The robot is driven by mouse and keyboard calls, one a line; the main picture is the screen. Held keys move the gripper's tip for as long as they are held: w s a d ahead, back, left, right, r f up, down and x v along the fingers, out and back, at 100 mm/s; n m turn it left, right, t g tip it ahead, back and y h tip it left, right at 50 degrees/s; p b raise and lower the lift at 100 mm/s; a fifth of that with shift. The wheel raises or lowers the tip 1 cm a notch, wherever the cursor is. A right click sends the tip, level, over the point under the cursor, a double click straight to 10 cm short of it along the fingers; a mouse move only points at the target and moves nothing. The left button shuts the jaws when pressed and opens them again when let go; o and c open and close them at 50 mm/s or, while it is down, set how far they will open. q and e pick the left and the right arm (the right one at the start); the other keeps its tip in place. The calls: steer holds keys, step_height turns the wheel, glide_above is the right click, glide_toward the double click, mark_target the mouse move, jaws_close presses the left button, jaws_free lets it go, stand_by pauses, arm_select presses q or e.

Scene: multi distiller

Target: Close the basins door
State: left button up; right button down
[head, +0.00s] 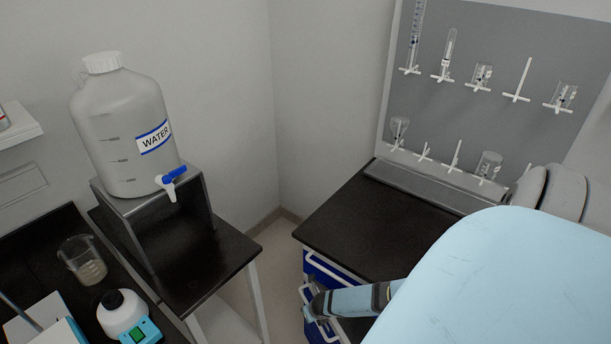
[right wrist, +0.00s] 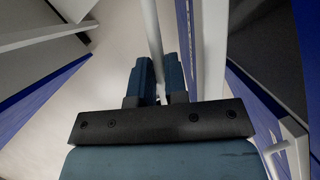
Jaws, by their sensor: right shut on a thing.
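The basin's cabinet has blue fronts and white bar handles and stands under a black worktop (head: 370,225). Its blue front (head: 322,272) shows low in the middle of the head view. My right gripper (head: 316,305) is beside this front, its arm coming in from the right. In the right wrist view, the two dark blue fingers of my right gripper (right wrist: 160,80) are shut on a white bar handle (right wrist: 152,35). Right of it are a blue panel with a white edge (right wrist: 212,45) and a dark space (right wrist: 265,45), so the door seems partly open. My left gripper is not in view.
A pegboard (head: 490,60) with glassware hangs above the worktop. A water jug (head: 125,125) stands on a dark stand at left, with a beaker (head: 82,262) and a small white-and-blue device (head: 125,315) nearby. Bare floor (head: 270,250) lies between the tables.

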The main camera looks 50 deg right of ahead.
steer(key=shift+s+d+n, duration=0.4)
steer(key=shift+s+d, duration=0.05)
steer(key=shift+d, duration=0.05)
steer(key=c, duration=1.1)
jaws_free()
steer(key=shift+c, duration=0.2)
steer(key=shift+r, duration=0.1)
step_height(320, 180, up, 2)
steer(key=r, duration=0.1)
glide_above(341, 341)
steer(key=a, duration=0.2)
steer(key=shift+s+f, duration=0.25)
steer(key=shift+s, duration=0.15)
